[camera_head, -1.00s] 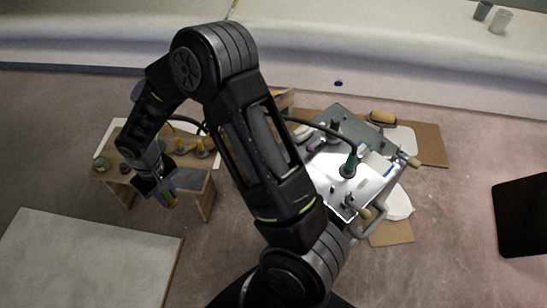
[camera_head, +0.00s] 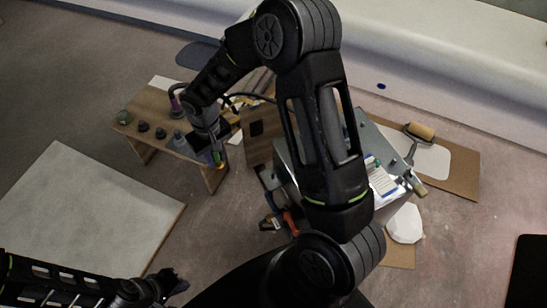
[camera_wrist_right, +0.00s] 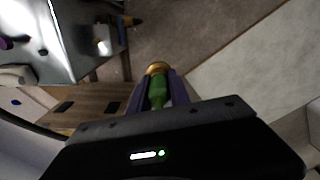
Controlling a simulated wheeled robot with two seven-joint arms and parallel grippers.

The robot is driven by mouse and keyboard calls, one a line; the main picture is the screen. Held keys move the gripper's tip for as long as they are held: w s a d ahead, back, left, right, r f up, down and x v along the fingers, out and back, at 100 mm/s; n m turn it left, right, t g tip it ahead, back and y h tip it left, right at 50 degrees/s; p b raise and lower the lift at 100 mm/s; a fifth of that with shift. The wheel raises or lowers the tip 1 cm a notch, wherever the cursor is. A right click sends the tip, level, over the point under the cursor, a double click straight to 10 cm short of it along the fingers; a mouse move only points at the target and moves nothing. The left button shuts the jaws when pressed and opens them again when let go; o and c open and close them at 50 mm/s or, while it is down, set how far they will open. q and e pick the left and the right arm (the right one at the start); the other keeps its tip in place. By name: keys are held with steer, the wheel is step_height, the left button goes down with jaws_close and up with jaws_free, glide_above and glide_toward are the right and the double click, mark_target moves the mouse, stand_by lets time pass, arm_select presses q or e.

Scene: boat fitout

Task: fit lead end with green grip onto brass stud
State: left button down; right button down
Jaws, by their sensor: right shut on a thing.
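My right gripper (camera_head: 216,156) is at the right end of the low wooden bench in the head view. In the right wrist view its purple-sided fingers (camera_wrist_right: 160,92) are shut on the green grip (camera_wrist_right: 158,92) of a lead end. A brass-coloured end (camera_wrist_right: 157,68) points away from the gripper. My left gripper (camera_head: 172,284) is low in the head view, dark and small; its jaw opening is unclear. The grey metal box (camera_head: 383,130) is largely hidden behind my right arm. I cannot make out the brass stud.
The low wooden bench (camera_head: 150,108) holds several small dark knobs. A roller (camera_head: 419,131) lies on brown board at the right. A pale panel (camera_head: 85,215) lies on the floor at the left. Open floor separates it from the bench.

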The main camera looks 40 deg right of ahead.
steer(key=shift+s+d+f+n+b, duration=0.15)
steer(key=shift+d+f+n+b, duration=0.15)
steer(key=shift+d+n+b, duration=0.15)
steer(key=shift+s+d+f+n+b, duration=0.9)
steer(key=shift+s+d+n+b, duration=0.4)
steer(key=shift+d+n, duration=1.35)
steer(key=shift+s+d+f+n+b, duration=1)
steer(key=shift+d+n+b, duration=0.7)
steer(key=shift+n, duration=1.6)
steer(key=shift+s+d+f+n+b, duration=0.8)
steer(key=shift+s+d+n+b, duration=0.45)
steer(key=shift+d+n, duration=1.5)
steer(key=shift+a+f+n, duration=0.1)
steer(key=shift+a+n, duration=0.15)
steer(key=shift+a, duration=0.05)
step_height(320, 180, down, 5)
steer(key=b, duration=0.5)
steer(key=shift+f, duration=0.2)
steer(key=shift+r, duration=0.15)
steer(key=shift+p, duration=0.3)
